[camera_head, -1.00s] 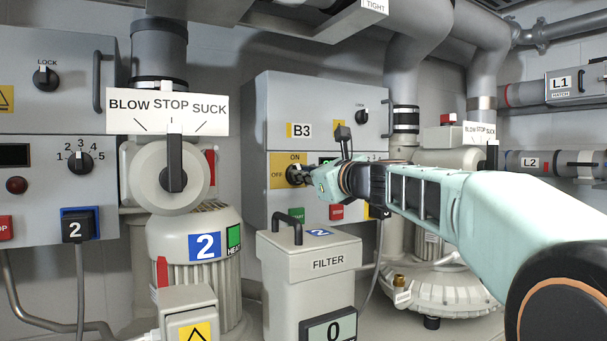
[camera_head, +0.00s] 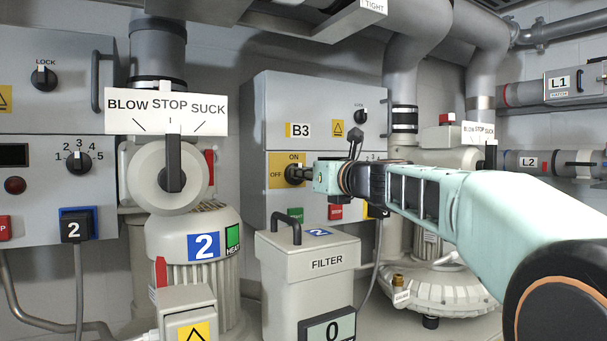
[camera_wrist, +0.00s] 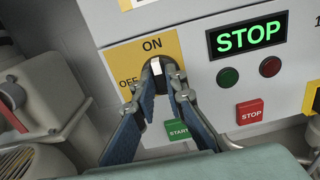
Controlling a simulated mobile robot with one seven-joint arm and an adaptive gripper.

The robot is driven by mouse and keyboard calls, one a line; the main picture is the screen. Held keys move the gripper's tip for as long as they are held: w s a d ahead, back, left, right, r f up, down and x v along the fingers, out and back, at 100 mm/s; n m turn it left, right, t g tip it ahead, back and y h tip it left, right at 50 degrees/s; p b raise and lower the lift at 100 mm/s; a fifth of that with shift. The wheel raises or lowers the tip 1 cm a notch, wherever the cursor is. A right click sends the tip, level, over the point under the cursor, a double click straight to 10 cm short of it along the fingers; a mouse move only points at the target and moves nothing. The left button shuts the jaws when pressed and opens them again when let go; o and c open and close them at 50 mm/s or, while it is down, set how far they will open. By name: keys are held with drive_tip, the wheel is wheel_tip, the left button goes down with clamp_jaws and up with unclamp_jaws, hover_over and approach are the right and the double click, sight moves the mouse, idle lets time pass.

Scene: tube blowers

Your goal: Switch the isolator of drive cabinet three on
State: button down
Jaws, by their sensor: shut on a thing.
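The drive cabinet (camera_head: 262,115) labelled B3 stands at the centre of the head view. Its isolator is a dark rotary knob (camera_wrist: 157,68) on a yellow plate (camera_wrist: 118,58) marked ON at the top and OFF at the left; the plate also shows in the head view (camera_head: 277,182). The knob's white mark points up towards ON in the wrist view. My gripper (camera_wrist: 158,82) is shut on the knob, one finger on each side. The fingers hide the knob's lower part. The cabinet's display (camera_wrist: 247,37) reads STOP in green.
A green START button (camera_wrist: 177,130) and a red STOP button (camera_wrist: 250,111) sit below and right of the knob. The filter box (camera_head: 308,270) stands in front of the cabinet. Blower 2 (camera_head: 195,235) is at the left. A lock knob (camera_head: 361,116) is on the upper door.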

drive_tip(key=c, duration=2)
unclamp_jaws()
drive_tip(key=shift+o, duration=0.2)
drive_tip(key=shift+s, duration=0.1)
drive_tip(key=v, duration=0.7)
drive_tip(key=shift+d, duration=0.15)
drive_tip(key=shift+s, duration=0.1)
